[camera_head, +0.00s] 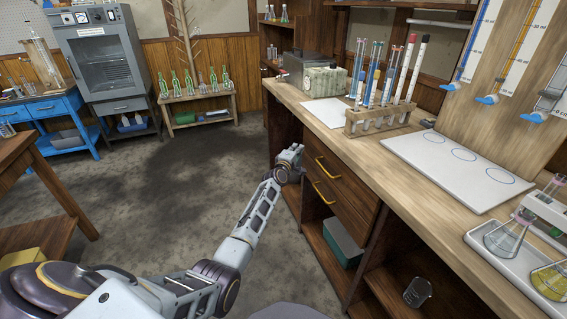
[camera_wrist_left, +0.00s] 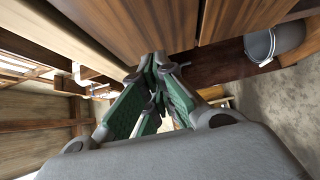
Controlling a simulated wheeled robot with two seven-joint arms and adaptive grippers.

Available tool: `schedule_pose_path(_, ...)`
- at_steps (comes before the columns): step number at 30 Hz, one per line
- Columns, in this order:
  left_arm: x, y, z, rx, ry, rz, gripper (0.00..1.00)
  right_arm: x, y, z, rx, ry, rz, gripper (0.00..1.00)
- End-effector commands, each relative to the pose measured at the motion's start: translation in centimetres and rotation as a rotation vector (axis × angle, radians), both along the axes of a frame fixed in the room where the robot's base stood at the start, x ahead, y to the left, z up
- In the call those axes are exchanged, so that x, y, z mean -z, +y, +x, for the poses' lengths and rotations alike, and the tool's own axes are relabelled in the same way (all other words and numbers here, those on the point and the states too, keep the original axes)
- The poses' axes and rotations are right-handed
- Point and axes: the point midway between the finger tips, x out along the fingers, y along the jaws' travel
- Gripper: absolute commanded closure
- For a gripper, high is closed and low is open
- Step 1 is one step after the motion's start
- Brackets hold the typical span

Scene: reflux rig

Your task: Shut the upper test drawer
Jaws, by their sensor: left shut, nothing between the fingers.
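The upper test drawer (camera_head: 345,180) is a brown wooden front with a yellow bar handle, set just under the workbench top. Its front looks about level with the drawer below; I cannot tell whether a small gap remains. My left gripper (camera_head: 291,155) is at the left end of the drawer fronts, below the bench edge. In the left wrist view its green-padded fingers (camera_wrist_left: 157,62) are shut and empty, with their tips close to brown wood panels. I cannot tell whether they touch the wood. My right gripper is not in view.
The lower drawer (camera_head: 321,194) has a matching yellow handle. On the workbench (camera_head: 400,160) stand a test tube rack (camera_head: 380,121) and glassware. The floor left of the bench is clear.

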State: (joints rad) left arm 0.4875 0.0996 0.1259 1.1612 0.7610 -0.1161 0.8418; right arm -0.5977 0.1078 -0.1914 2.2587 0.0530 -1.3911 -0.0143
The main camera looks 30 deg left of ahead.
Motion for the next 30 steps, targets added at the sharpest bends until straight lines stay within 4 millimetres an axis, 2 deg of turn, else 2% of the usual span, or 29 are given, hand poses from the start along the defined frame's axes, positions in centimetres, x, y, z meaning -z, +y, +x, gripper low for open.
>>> schedule_pose_path(16, 0.1, -0.1, -1.9, 0.0, 0.002, 0.0, 1.0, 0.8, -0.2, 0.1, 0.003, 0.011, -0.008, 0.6)
schedule_pose_path(30, 0.0, -0.3, -5.4, -0.001, 0.001, 0.0, 1.0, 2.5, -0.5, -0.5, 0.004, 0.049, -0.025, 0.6)
